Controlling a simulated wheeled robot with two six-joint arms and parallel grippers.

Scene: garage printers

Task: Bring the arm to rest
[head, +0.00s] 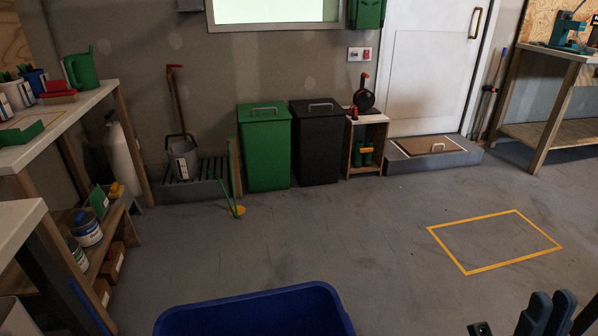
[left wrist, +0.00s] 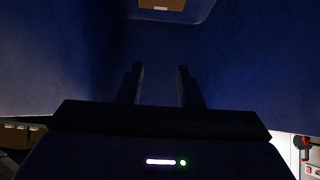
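My left gripper (left wrist: 160,88) shows in the left wrist view. Its two dark fingers stand apart with nothing between them. Dark blue surfaces of a blue bin (left wrist: 240,60) lie beyond and around the fingers; I cannot tell if the fingers touch them. The left gripper does not show in the head view. My right gripper (head: 549,312) shows only in part at the bottom right corner of the head view, as dark upright pieces. Its opening is cut off or unclear, and I see no object in it.
The blue bin's rim (head: 255,299) is close at the bottom of the head view. A workbench (head: 70,105) and low shelf (head: 108,225) stand left. Green (head: 264,150) and black (head: 318,150) bins stand by the wall. A yellow floor outline (head: 497,264) lies right, with bare floor around it.

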